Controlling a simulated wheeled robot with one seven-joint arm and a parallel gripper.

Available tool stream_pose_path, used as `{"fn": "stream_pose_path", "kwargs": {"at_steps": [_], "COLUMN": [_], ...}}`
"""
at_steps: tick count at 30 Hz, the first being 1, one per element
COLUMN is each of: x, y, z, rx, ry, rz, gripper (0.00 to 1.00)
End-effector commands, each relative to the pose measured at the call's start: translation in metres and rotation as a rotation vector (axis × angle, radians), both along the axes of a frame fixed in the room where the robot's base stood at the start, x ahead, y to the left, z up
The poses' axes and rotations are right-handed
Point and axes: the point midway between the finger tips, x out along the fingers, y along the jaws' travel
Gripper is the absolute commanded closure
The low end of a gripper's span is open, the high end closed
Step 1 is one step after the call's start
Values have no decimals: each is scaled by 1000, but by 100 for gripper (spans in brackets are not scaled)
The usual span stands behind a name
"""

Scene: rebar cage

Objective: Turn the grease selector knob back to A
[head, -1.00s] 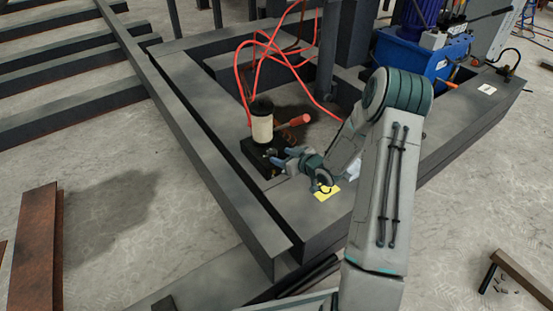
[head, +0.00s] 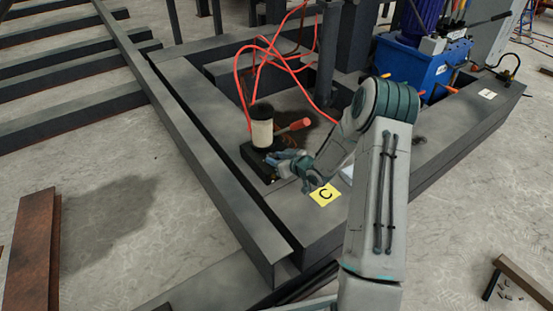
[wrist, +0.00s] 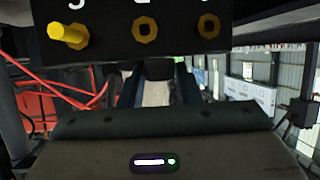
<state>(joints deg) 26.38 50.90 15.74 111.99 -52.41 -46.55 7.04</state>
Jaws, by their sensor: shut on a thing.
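The grease pump's black block (head: 257,160) sits on the dark steel frame, with a pale reservoir (head: 262,130) and a red handle (head: 293,126) on it. My gripper (head: 272,160) is at the block's near right side, shut on what appears to be the selector knob, which the fingers hide. In the wrist view my gripper (wrist: 157,88) reaches away below a dark block face (wrist: 180,12). That face carries a yellow-tipped brass fitting (wrist: 68,35) at left and two brass ports. Marks above them are cut off. The knob's setting cannot be read.
A yellow card marked C (head: 325,195) lies on the frame just right of my gripper. Red hoses (head: 270,60) loop behind the pump. A blue power unit (head: 436,68) stands at the back right. Steel beams (head: 75,60) lie at left.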

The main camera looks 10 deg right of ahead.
Motion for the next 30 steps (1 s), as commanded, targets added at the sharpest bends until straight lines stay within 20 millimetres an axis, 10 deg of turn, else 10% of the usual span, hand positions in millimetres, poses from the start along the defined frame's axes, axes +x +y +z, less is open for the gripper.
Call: {"fn": "stream_pose_path", "kwargs": {"at_steps": [30], "x": [11], "y": [-10], "z": [-2], "rx": [-5], "ry": [2], "rz": [634], "gripper": [93]}}
